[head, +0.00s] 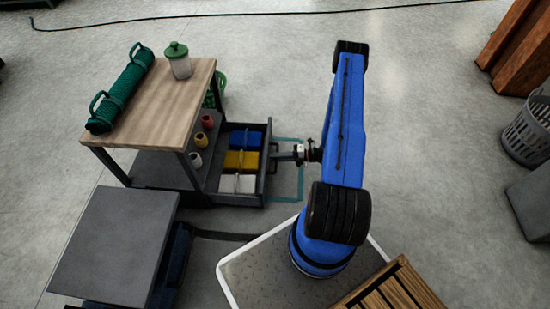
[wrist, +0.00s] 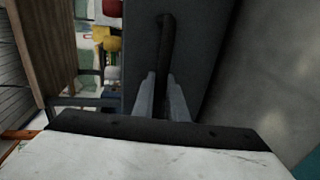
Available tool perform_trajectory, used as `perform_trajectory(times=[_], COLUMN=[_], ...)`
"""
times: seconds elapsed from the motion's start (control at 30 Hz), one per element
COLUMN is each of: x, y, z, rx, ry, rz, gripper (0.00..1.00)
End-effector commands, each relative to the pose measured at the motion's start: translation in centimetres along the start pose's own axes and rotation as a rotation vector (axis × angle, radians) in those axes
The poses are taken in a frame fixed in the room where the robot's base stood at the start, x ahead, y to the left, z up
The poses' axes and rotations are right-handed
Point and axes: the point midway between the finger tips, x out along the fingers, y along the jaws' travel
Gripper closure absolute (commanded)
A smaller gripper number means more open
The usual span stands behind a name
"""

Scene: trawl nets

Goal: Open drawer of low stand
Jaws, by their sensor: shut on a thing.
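The low stand (head: 160,95) has a wooden top and dark legs, at the left in the head view. Its grey drawer (head: 266,135) stands out to the right, open, with a blue, a yellow and a white item visible inside. My gripper (head: 283,157) is at the drawer's front, reaching in from the right. In the wrist view my gripper (wrist: 167,98) has its fingers closed around the dark bar handle (wrist: 166,45) on the drawer's grey front (wrist: 195,40). The handle's lower end is hidden between the fingers.
Small jars (head: 201,140) sit on the lower shelf. A grey table (head: 115,245) is in front. A teal outline (head: 301,180) marks the floor. A basket (head: 530,130) stands far right.

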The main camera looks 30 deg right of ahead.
Motion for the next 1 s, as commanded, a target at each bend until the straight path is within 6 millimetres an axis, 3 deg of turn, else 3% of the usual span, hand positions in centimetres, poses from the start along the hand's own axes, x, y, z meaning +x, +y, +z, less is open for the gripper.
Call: perform_trajectory(times=[0.13,0.17,0.2,0.23,0.67,1.0], x=[0.0,0.0,0.0,0.0,-0.8,-6.1], y=[-0.1,-0.1,-0.1,-0.1,0.0,0.0], z=[0.1,0.1,0.1,0.1,0.1,0.2], rx=[-0.001,-0.001,-0.001,-0.001,-0.001,-0.001], ry=[-0.002,-0.002,-0.002,-0.002,-0.002,-0.005], rz=[-0.002,-0.002,-0.001,-0.001,0.0,-0.001], gripper=[1.0,0.81,0.71,0.69,0.69,0.69])
